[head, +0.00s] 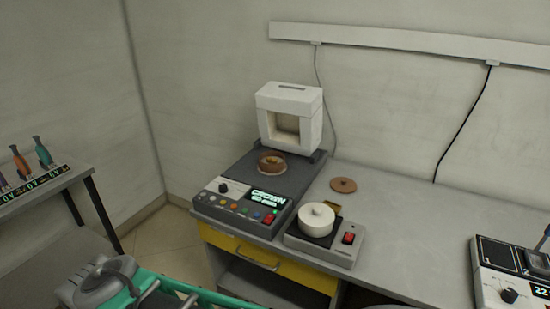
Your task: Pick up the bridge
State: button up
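I cannot make out a bridge for certain. A brown round tray (272,160) sits on the dark top of a furnace-like unit (240,192), and a small brownish shape seems to rest on it, too small to identify. The unit's white hood (290,112) stands raised behind the tray. My gripper's fingertips do not show; only grey and teal parts that seem to be my arm appear at the lower left.
Bare counter (420,235) extends right to another device (508,280). A side table (45,215) at left holds colored-handled tools.

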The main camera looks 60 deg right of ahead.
aim_at(274, 160)
jog(key=z, duration=0.7)
jog(key=i, duration=0.7)
jog(key=z, duration=1.1)
jog(key=i, duration=0.65)
jog(key=z, duration=0.05)
